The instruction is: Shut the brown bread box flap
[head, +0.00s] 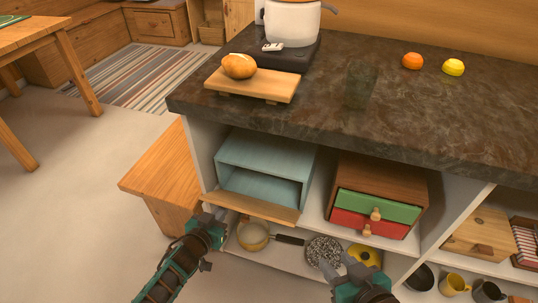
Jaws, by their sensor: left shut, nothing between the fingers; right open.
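The bread box (266,155) is a pale blue open-fronted box on the upper shelf under the counter. Its brown flap (255,207) hangs open at the lower front edge, folded outward, and the inside of the box shows. My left gripper (213,212) is shut and empty at the flap's left end; I cannot tell whether it touches the flap. My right gripper (338,262) is open and empty, lower and to the right of the flap, in front of the lower shelf.
A brown cabinet with a green drawer (378,206) and a red drawer (368,224) stands right of the box. A pan (253,237) and a yellow ring-shaped item (364,254) lie below. A wooden bench (162,178) stands left. The counter (420,110) overhangs the shelves.

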